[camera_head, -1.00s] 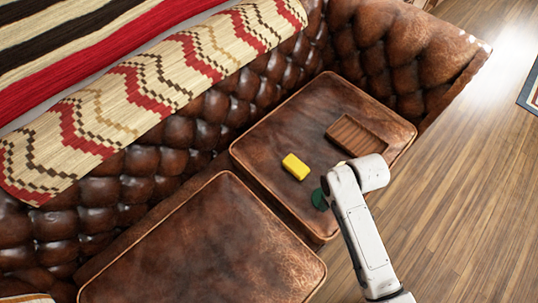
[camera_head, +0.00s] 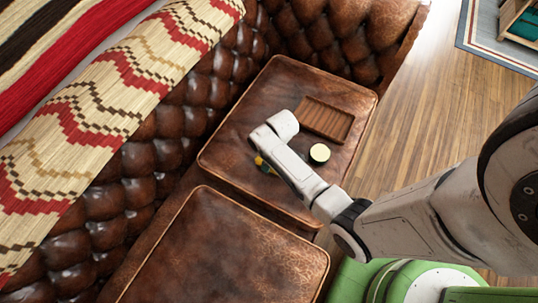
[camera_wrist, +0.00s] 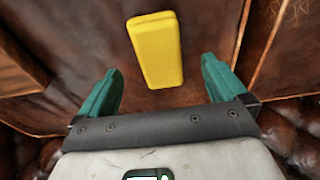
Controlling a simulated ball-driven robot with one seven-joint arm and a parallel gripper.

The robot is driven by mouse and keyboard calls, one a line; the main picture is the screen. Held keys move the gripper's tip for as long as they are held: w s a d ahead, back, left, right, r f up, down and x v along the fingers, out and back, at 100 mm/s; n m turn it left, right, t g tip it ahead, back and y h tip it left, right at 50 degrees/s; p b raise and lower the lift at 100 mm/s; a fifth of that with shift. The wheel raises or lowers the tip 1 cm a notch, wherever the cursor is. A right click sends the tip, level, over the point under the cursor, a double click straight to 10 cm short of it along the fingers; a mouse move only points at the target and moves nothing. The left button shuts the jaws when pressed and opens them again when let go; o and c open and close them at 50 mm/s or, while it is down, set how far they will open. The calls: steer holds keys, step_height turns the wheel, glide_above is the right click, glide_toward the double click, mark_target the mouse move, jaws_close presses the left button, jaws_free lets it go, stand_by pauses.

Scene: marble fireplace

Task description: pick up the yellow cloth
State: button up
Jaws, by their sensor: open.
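The yellow cloth (camera_wrist: 155,48) looks like a folded, block-shaped piece lying on the brown leather seat cushion. In the wrist view it lies beyond and between the fingertips, with clear gaps at both sides. In the head view only a small yellow corner of the cloth (camera_head: 259,161) shows beside my arm, which hides the rest. My gripper (camera_wrist: 160,68) is open, with two teal fingers spread and nothing between them that I can see held. In the head view the gripper is mostly hidden under my wrist.
A brown wooden tray (camera_head: 326,119) lies on the same cushion (camera_head: 230,150), behind my forearm. A small round container with a cream top (camera_head: 319,153) stands close to my forearm. The tufted sofa back (camera_head: 190,90) borders the cushion. A second cushion (camera_head: 215,255) is bare.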

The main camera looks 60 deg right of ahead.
steer(key=shift+w+f+b, duration=0.2)
steer(key=shift+f+b, duration=0.05)
steer(key=shift+f, duration=0.6)
steer(key=shift+w+f+b, duration=0.15)
steer(key=shift+f+b, duration=0.1)
steer(key=shift+f, duration=0.65)
steer(key=shift+w+f+b, duration=0.2)
steer(key=shift+f+b, duration=0.05)
steer(key=shift+f, duration=0.6)
steer(key=c, duration=1.1)
steer(key=shift+o, duration=0.2)
